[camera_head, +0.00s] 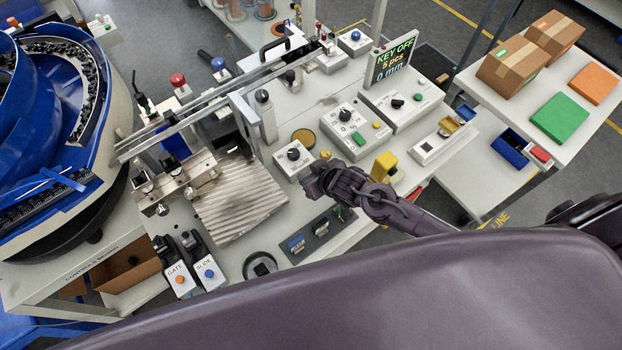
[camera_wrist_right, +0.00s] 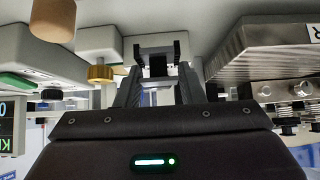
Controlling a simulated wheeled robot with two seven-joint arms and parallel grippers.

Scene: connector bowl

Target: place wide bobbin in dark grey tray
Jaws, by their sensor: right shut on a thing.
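My right gripper (camera_head: 318,182) is over the bench near the front of a white knob box, its arm coming in from the right. In the right wrist view its two dark fingers (camera_wrist_right: 157,62) are close together around a small greyish thing (camera_wrist_right: 156,68), mostly hidden by them; I cannot tell whether it is the wide bobbin. No other thing is clearly a wide bobbin. A long dark grey piece (camera_head: 320,233) with a blue part lies at the bench's front edge; I cannot tell whether it is the dark grey tray. My left gripper is not in view.
A ridged metal plate (camera_head: 240,200) lies left of the gripper. The white knob box (camera_head: 294,158), a yellow block (camera_head: 384,166) and a black round piece (camera_head: 260,265) stand nearby. A blue feeder bowl (camera_head: 40,130) fills the far left. A side table (camera_head: 500,110) holds cartons.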

